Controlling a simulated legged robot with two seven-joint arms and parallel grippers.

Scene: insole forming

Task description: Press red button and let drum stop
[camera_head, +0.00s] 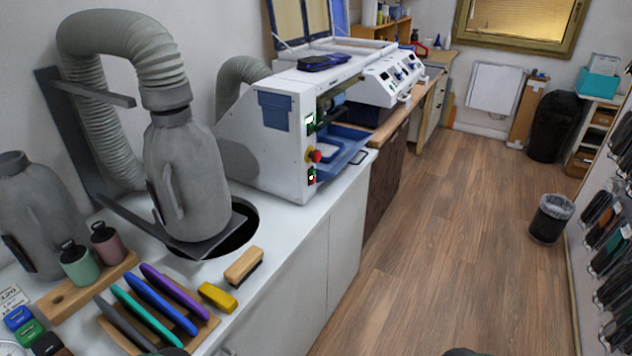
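The red button (316,155) sits on a yellow base on the right end face of the white machine (262,135). A lit green switch (310,122) is above it and a dark switch with a green and red part (312,176) is below it. A dark drum-like part (334,104) shows partly in the machine's opening behind the blue tray. I cannot tell whether it turns. Neither gripper can be made out. Only small dark rounded shapes of mine show at the bottom edge, well away from the button.
The blue tray (345,146) juts out just right of the button. The wooden floor (440,240) is clear.

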